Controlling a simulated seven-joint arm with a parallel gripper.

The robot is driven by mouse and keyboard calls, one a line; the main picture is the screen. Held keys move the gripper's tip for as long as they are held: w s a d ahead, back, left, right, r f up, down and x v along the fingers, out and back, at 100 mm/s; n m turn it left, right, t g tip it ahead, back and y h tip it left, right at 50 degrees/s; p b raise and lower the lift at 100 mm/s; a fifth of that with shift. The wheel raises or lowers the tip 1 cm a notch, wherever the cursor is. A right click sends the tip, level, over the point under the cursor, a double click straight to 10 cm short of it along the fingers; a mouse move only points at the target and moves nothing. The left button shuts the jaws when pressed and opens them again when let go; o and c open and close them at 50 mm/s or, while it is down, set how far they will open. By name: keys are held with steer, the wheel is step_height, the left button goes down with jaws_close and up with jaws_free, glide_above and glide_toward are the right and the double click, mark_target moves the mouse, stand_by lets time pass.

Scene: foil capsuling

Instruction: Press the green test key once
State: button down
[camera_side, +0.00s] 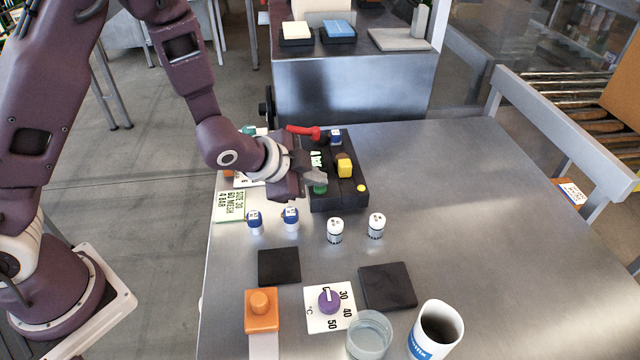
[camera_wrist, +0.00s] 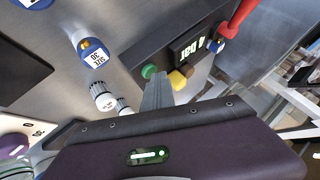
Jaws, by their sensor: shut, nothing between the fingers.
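The green test key (camera_side: 320,188) is a small round green button on the near left part of a black control box (camera_side: 330,203). The green key also shows in the wrist view (camera_wrist: 149,71), just beyond the fingertips. My gripper (camera_side: 318,178) is shut and empty, with its fingers just above or at the green key. In the wrist view my gripper (camera_wrist: 158,84) has its fingers together close beside the key. I cannot tell whether they touch it.
The box also carries a yellow block-shaped control (camera_side: 344,166), a small yellow button (camera_side: 361,188), a red lever (camera_side: 303,130) and a "4 bar" display (camera_wrist: 190,46). White-capped (camera_side: 335,230) and blue-capped (camera_side: 291,219) containers stand in front. The table's right side is clear.

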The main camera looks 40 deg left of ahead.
mark_target(316, 190)
steer(key=shift+r, duration=0.9)
steer(key=shift+r, duration=2.5)
steer(key=s+a+r+n+g+y, duration=0.1)
steer(key=s+a+r+n, duration=0.55)
steer(key=s+r, duration=0.45)
steer(key=s+a+r+n+g, duration=0.1)
steer(key=s+n, duration=0.3)
steer(key=s, duration=1.3)
steer(key=shift+s+g, duration=0.2)
steer(key=shift+g, duration=0.5)
